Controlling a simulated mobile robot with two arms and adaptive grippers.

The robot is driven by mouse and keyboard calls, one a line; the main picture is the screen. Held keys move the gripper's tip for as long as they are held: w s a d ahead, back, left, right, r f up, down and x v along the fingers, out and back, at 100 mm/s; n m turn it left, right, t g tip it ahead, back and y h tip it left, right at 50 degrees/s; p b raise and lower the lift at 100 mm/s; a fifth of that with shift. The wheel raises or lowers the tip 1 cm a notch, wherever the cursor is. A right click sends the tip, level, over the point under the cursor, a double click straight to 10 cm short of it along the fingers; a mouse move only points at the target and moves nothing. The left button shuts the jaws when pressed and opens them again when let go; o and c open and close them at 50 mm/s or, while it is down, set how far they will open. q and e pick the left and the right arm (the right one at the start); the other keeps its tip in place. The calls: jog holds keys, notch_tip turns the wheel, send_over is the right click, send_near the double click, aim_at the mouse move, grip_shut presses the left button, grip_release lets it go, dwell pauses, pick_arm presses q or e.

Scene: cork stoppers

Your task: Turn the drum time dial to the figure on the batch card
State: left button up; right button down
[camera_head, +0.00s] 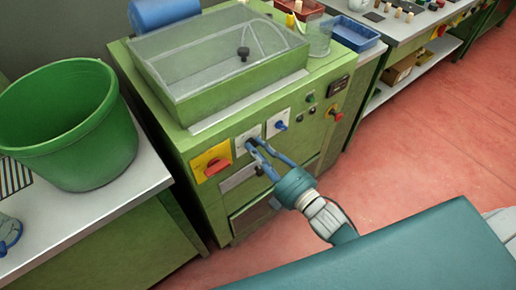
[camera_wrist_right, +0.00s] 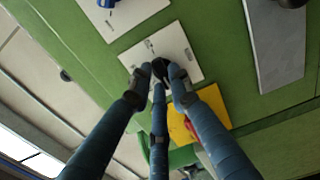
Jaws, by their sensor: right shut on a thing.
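The green drum machine (camera_head: 180,140) has two white dial plates on its front panel. My right gripper (camera_head: 254,147) reaches the left plate (camera_head: 241,139). In the right wrist view, the fingers of this gripper (camera_wrist_right: 161,76) are shut on a black dial knob (camera_wrist_right: 158,66) in the middle of its white plate (camera_wrist_right: 176,43). The fingers cover much of the knob, and the plate's markings are too small to read. The other dial has a blue knob (camera_head: 280,125), which also shows in the wrist view. I cannot make out a batch card. My left gripper is not in view.
A yellow plate with a red switch (camera_head: 215,166) sits close left of the held dial. A clear lid (camera_head: 220,50) covers the machine top. A green bucket (camera_head: 70,125) stands on the left bench. The red floor (camera_head: 430,140) at right is clear.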

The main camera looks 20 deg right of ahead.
jog(key=m+p, duration=0.2)
jog(key=m, duration=0.2)
jog(key=shift+d+m, duration=0.1)
jog(key=shift+m, duration=0.2)
jog(key=m+p, duration=0.2)
jog(key=m, duration=0.1)
jog(key=shift+d+m, duration=0.1)
jog(key=shift+m, duration=0.2)
jog(key=m+p, duration=0.1)
jog(key=m, duration=0.2)
jog(key=shift+f+m, duration=0.1)
jog(key=shift+m, duration=0.3)
jog(key=m, duration=0.3)
jog(key=shift+f+m+p, duration=0.1)
jog(key=shift+m+p, duration=0.2)
jog(key=shift+p, duration=0.1)
jog(key=m, duration=0.8)
jog(key=shift+f, duration=0.3)
